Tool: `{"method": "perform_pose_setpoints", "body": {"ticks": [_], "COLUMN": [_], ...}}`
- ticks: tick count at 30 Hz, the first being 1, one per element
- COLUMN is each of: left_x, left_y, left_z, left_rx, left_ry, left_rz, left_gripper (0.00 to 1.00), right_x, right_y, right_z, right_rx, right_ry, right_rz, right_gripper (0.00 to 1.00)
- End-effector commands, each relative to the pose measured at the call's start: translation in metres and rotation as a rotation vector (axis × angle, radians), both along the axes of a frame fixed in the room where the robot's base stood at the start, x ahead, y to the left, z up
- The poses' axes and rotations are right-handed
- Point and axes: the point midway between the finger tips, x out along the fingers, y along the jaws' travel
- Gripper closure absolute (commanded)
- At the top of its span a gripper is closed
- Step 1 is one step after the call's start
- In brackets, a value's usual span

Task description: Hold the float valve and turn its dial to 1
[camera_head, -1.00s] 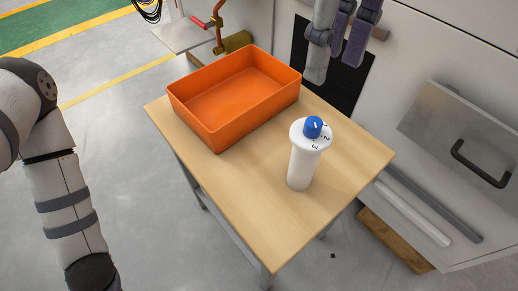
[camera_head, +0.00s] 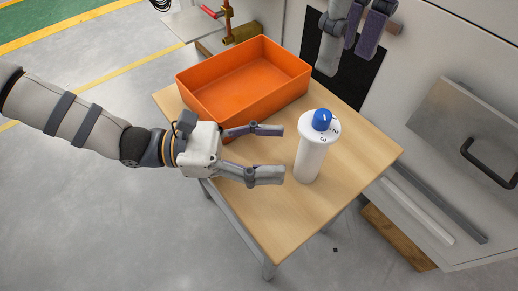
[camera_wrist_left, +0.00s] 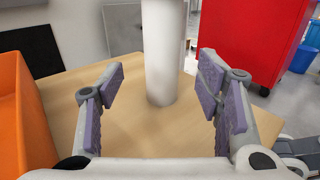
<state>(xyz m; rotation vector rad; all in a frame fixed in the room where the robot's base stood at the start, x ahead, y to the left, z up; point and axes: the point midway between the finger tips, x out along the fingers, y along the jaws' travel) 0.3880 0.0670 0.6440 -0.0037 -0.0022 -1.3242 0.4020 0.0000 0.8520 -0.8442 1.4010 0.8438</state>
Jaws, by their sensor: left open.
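The white cylindrical float valve (camera_head: 310,155) stands upright on the table. Its blue dial (camera_head: 322,119) sits on top, with the numbers 1, 2 and 3 visible around it. My left gripper (camera_head: 281,152) is open and level, its fingers pointing at the valve from the left and short of it. In the left wrist view the valve's white body (camera_wrist_left: 162,50) stands ahead, between the two purple-padded fingers (camera_wrist_left: 160,78), apart from both; its dial is out of that view. My right gripper (camera_head: 368,30) shows partly at the top edge, above and behind the valve; its opening is unclear.
An orange bin (camera_head: 218,108) stands empty at the table's back left, near my left gripper; its wall also shows in the left wrist view (camera_wrist_left: 22,120). The wooden table (camera_head: 365,160) is clear at front and right. A panel with a black handle (camera_head: 488,163) is at right.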

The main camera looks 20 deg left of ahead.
Motion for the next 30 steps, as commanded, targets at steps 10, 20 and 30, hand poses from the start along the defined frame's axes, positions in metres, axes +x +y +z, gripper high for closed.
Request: {"method": "perform_pose_setpoints", "body": {"ticks": [10,20,30], "left_x": [0.013,0.014,0.014], "left_y": [-0.058,-0.065,-0.065], "left_z": [-0.001,-0.001,-0.001], "left_rx": [0.003,0.004,0.004], "left_ry": [0.0,-0.001,-0.001], "left_rz": [-0.004,-0.004,-0.004], "left_gripper": [0.41,0.41,0.98], "right_x": [0.0,0.0,0.0], "right_y": [0.0,0.0,0.0], "right_z": [0.0,0.0,0.0], "right_rx": [0.0,0.0,0.0], "right_ry": [0.0,0.0,0.0], "right_rz": [0.0,0.0,0.0], "right_gripper": [0.67,0.67,0.67]}}
